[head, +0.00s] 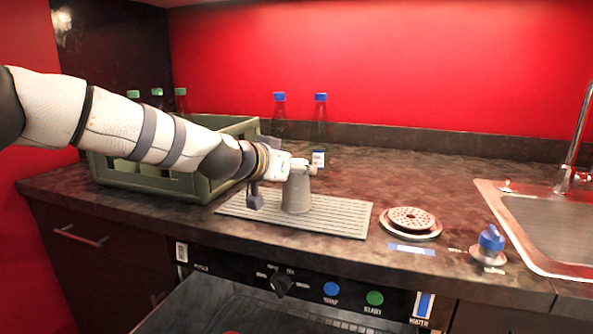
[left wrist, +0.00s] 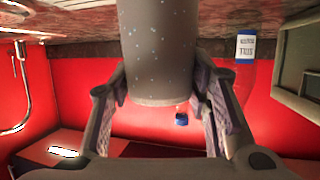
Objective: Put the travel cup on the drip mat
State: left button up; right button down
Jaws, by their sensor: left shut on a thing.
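The travel cup (head: 297,192) is a grey, tapered cup standing upright, its lower end at the drip mat. The drip mat (head: 343,222) is a light grey ribbed rectangle on the counter. My left gripper (head: 300,168) is shut on the upper part of the cup, coming in from the left. In the left wrist view, the speckled dark cup (left wrist: 163,50) sits between the two fingers (left wrist: 168,98); its lower end is out of that picture. The cup's base appears to touch the mat, but any small gap cannot be told. My right gripper is not in view.
A green crate (head: 222,187) with bottles stands behind my left arm. Two blue-capped bottles (head: 320,128) stand behind the mat. Right of the mat are a round perforated disc (head: 412,220), a blue-topped item (head: 491,240) and the sink (head: 500,190). A machine panel (head: 330,290) lies below the counter edge.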

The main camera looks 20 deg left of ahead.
pick_arm(q)
jog(key=shift+r, duration=0.15)
jog(key=o, duration=1.3)
jog(key=shift+c, duration=0.2)
jog(key=shift+s+r, duration=0.1)
jog(key=shift+r, duration=0.05)
jog(key=p+v, duration=0.2)
jog(key=v, duration=0.9)
jog(key=shift+s+p, duration=0.4)
jog(key=shift+s, duration=0.05)
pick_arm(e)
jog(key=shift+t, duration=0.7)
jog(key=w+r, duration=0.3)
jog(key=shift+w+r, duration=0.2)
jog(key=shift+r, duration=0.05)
